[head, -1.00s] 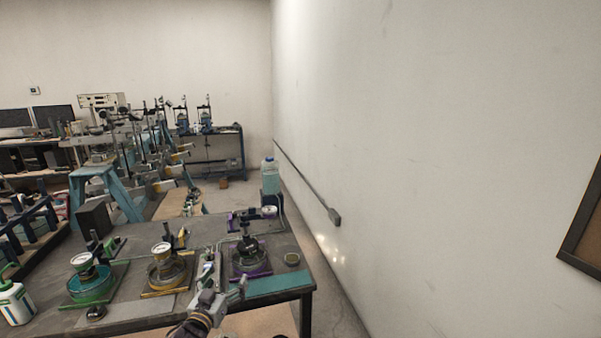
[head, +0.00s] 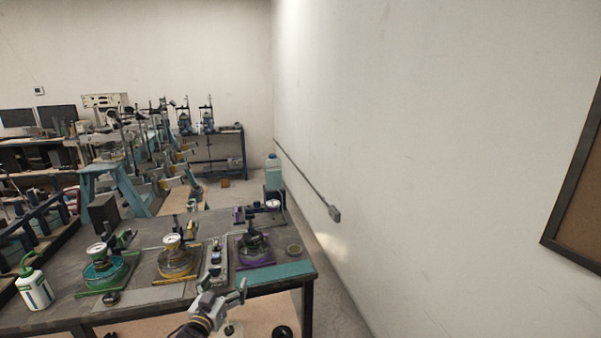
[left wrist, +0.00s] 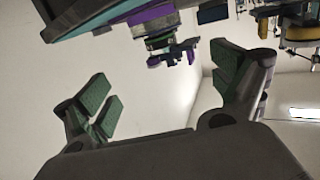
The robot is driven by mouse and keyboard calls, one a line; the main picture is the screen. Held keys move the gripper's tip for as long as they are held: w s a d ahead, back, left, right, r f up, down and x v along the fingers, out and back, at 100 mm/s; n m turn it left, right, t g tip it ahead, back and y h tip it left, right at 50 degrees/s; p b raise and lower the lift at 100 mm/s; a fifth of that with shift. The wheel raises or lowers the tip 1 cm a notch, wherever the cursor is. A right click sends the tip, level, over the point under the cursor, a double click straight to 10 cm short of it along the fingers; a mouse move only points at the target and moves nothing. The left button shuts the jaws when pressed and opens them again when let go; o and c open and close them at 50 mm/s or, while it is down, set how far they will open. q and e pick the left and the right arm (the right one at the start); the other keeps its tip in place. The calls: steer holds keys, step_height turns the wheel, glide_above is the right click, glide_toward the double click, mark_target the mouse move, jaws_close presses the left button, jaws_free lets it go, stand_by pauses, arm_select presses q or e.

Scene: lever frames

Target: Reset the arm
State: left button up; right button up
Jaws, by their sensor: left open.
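My left gripper (head: 222,297) is at the front edge of the dark work table (head: 60,310) in the head view, with its fingers spread and nothing between them. The left wrist view shows the same open gripper (left wrist: 165,95) with green finger pads set wide apart and empty. Three lever frames with dials stand on the table: a green one (head: 103,268), a yellow one (head: 176,258) and a purple one (head: 254,248). The purple frame also shows in the left wrist view (left wrist: 160,30), apart from the fingers. My right gripper is not in view.
A white bottle (head: 34,288) stands at the table's left. A bare wall (head: 430,150) runs along the right. More benches and equipment stand behind.

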arm_select(q)
steer(key=s+a+f+g+y, duration=0.1)
steer(key=s+a+f+g, duration=0.1)
steer(key=f, duration=0.9)
steer(key=s+a+f+g, duration=0.1)
steer(key=s+f+g, duration=0.1)
steer(key=f, duration=0.9)
steer(key=s+a+f+g+y, duration=0.1)
steer(key=s+f+g, duration=0.1)
steer(key=s+f, duration=0.6)
steer(key=s+a+f+g, duration=0.15)
steer(key=s+f, duration=0.25)
steer(key=f, duration=0.8)
steer(key=s+f+g, duration=0.4)
steer(key=s+f, duration=1)
steer(key=s, duration=0.4)
steer(key=s+d+f+g, duration=0.1)
steer(key=s+f, duration=0.3)
steer(key=s, duration=0.7)
steer(key=s+d+f+g, duration=0.1)
steer(key=s+f+g, duration=0.2)
steer(key=s, duration=0.9)
steer(key=shift+s+f+m+y, duration=0.25)
steer(key=shift+f+m+y, duration=0.05)
steer(key=shift+f, duration=0.25)
